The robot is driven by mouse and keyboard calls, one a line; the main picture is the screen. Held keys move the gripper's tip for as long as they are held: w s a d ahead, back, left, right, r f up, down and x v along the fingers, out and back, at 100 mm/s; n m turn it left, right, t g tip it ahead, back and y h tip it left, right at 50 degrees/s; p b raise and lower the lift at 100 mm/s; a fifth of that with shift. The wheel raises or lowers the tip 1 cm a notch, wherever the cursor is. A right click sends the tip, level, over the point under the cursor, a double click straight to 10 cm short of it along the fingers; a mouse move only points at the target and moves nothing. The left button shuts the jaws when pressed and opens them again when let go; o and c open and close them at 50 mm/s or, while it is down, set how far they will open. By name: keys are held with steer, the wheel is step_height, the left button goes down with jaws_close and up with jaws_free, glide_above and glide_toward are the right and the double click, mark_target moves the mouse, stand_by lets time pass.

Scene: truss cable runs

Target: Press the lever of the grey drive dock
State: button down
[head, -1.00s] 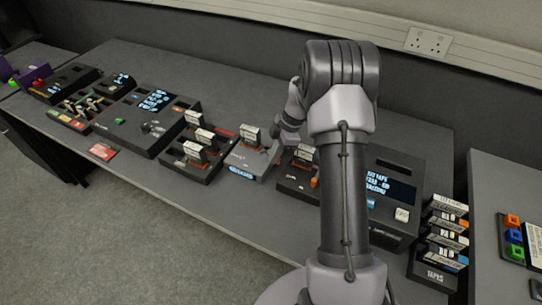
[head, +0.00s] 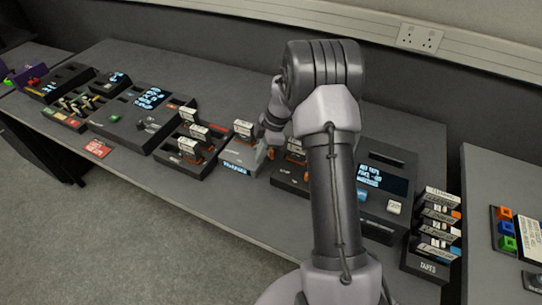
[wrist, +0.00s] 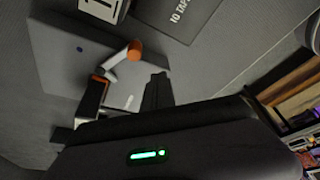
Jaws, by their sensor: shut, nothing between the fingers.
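The grey drive dock (head: 236,157) stands near the middle of the bench, with a lit blue display on its front and a white-labelled cartridge (head: 243,128) upright at its back. In the wrist view the dock's grey top (wrist: 65,50) fills the upper left. A lever with an orange tip (wrist: 134,49) rises from it, with another orange part (wrist: 99,79) nearby. My gripper (head: 262,152) is shut and empty, pointing down at the dock's right side. Its dark fingers (wrist: 157,91) show close to the lever; I cannot tell if they touch it.
A dark dock (head: 291,176) with a cartridge is close on the right, and a multi-cartridge dock (head: 184,158) on the left. A larger unit with a screen (head: 383,180) and a cartridge rack (head: 432,262) stand further right. The bench front is mostly clear.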

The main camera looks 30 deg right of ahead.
steer(key=p+v, duration=0.4)
steer(key=v, duration=0.6)
steer(key=shift+w+a, duration=0.25)
steer(key=shift+w, duration=0.45)
steer(key=s+a+r+m+t+h+b, duration=0.2)
steer(key=s+a+r+m+t, duration=0.1)
steer(key=s+a+r+m, duration=1.05)
steer(key=s+a+r+m+t+b, duration=0.1)
steer(key=s+a+m, duration=0.4)
steer(key=s, duration=0.9)
steer(key=a+r, duration=0.1)
steer(key=a, duration=0.2)
steer(key=shift+s+r+m+t, duration=0.2)
steer(key=shift+s+m+t, duration=0.05)
steer(key=shift+m+t, duration=0.15)
